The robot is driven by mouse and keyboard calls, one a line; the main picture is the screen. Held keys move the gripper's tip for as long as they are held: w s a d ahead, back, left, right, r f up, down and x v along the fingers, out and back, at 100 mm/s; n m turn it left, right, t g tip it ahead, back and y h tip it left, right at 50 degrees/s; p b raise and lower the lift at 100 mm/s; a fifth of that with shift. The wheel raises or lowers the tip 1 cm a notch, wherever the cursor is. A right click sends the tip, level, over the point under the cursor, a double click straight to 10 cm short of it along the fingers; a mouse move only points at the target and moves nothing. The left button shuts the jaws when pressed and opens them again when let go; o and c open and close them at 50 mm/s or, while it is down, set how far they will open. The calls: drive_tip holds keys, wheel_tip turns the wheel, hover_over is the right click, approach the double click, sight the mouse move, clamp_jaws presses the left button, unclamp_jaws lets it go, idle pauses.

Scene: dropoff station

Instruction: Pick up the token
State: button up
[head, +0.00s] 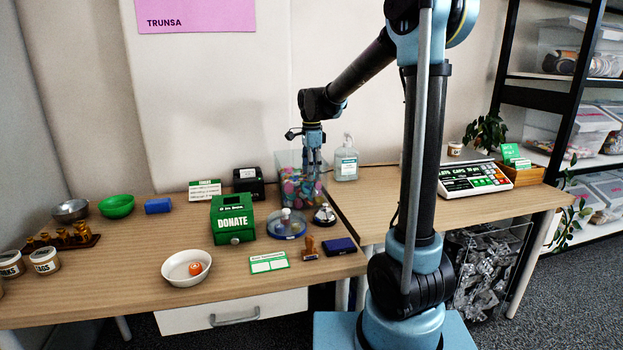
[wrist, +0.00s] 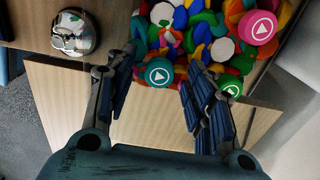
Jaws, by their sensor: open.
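Another green token (wrist: 231,90) lies to the right, partly hidden by the right finger, and a pink one (wrist: 258,27) lies at the upper right. They are among many coloured discs in a clear bin (head: 290,161). In the head view my gripper (head: 313,166) points down at the bin. The fingers are apart and nothing is held. I cannot tell how far they are above the discs.
A silver bell (head: 324,215) stands at the bin's front right. A sanitizer bottle (head: 346,163) is to its right, a black box (head: 248,182) to its left. The green donate box (head: 232,220) and a white bowl (head: 170,276) with an orange object stand further left.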

drive_tip(key=shift+c, duration=0.4)
drive_tip(key=c, duration=0.7)
drive_tip(key=shift+r, duration=0.1)
wheel_tip(320, 180, up, 10)
drive_tip(key=shift+f, duration=0.1)
